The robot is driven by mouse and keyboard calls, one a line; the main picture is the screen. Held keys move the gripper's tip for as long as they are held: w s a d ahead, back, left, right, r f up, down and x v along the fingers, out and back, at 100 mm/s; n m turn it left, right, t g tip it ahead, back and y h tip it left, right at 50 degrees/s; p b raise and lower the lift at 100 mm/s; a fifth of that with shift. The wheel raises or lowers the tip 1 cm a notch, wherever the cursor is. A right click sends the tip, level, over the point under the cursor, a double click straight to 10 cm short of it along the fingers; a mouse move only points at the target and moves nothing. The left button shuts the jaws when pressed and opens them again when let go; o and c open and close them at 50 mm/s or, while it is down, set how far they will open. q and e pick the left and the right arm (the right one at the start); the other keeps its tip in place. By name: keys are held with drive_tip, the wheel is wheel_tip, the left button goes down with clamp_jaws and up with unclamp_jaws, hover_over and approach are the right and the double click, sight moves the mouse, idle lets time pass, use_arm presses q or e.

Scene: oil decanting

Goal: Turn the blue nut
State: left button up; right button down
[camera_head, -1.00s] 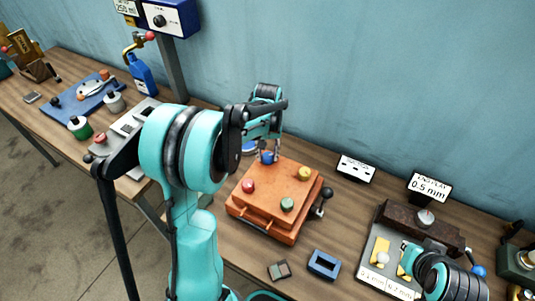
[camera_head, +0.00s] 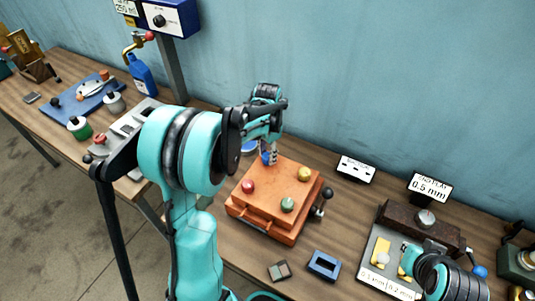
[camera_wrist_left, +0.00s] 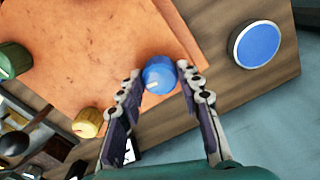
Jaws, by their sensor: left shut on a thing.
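The blue nut (camera_wrist_left: 158,77) is a round knob with a pale mark on its top, at a corner of the orange block (camera_head: 250,204). In the head view the nut (camera_head: 265,158) is partly covered by my left gripper (camera_head: 269,153). In the left wrist view the fingers of my left gripper (camera_wrist_left: 160,72) stand on either side of the nut, shut on it. My right arm comes in at the lower right of the head view; its gripper (camera_head: 407,260) is small and its fingers are hard to make out.
Red (camera_head: 248,187), green (camera_head: 287,204) and yellow (camera_head: 304,174) nuts stand at the block's other corners. A black-knobbed lever (camera_head: 326,193) sticks out at its right. A blue round disc (camera_wrist_left: 256,44) lies close by. A blue frame (camera_head: 324,264) lies in front.

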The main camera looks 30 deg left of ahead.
sight(267, 155)
use_arm(q)
drive_tip(key=shift+m, duration=1.6)
drive_tip(key=o, duration=1.2)
drive_tip(key=shift+c, duration=0.2)
wheel_tip(267, 155, up, 12)
